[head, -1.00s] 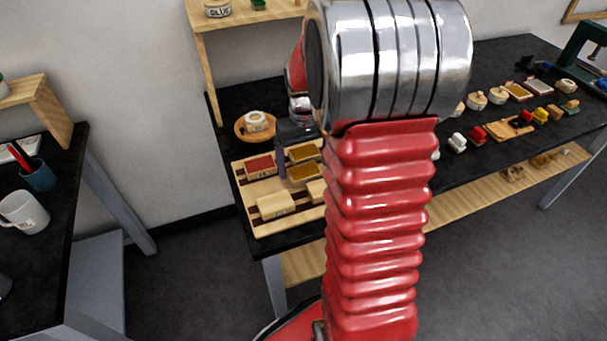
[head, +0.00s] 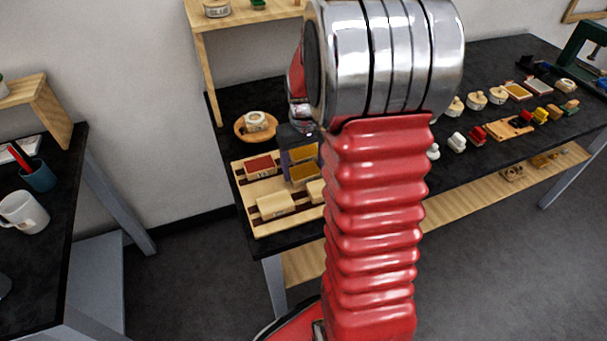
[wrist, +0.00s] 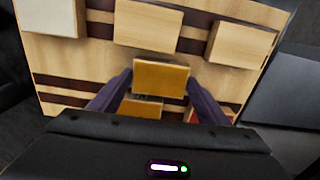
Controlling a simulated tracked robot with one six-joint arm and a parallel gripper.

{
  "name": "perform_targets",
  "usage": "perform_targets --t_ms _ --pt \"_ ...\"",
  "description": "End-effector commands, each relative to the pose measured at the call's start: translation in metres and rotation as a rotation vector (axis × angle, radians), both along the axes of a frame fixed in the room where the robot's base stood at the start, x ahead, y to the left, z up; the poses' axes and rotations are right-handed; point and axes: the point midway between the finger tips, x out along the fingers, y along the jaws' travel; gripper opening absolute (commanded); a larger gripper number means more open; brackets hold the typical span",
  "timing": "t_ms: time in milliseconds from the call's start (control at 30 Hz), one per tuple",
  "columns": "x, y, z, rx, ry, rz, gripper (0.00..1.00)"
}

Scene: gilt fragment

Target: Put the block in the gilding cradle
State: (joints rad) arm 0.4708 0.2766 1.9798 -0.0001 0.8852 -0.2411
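A block with a gold top (wrist: 161,77) sits between the two fingers of my gripper (wrist: 160,80) in the wrist view. The fingers are against its two sides. This block also shows in the head view (head: 304,174), over the wooden tray (head: 240,190). I cannot tell whether it touches the tray. Another gold-topped block (head: 303,153) lies behind it. A dark finger shows at its left; my arm hides the rest of my gripper. A low wooden holder (head: 497,133) stands on the bench at right; I cannot tell whether it is the gilding cradle.
The tray also holds a red-topped block (head: 260,166) and pale blocks (head: 275,204). A round wooden dish with a jar (head: 256,124) stands behind it. Small pots (head: 477,98), coloured pieces (head: 477,135) and a green press (head: 590,45) are at right. A shelf upright (head: 205,70) rises at the back left.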

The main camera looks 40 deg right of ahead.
Motion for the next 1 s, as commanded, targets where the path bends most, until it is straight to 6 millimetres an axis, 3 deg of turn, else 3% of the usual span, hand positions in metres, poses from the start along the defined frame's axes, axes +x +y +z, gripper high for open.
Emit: perform_targets --t_ms 400,733,1000 --pt "0.0 0.0 0.0 0.0 0.0 0.0 0.41" --pt "0.001 0.0 0.008 -0.001 -0.002 0.0 0.4" --pt "0.001 0.0 0.048 -0.002 -0.004 0.0 0.4"
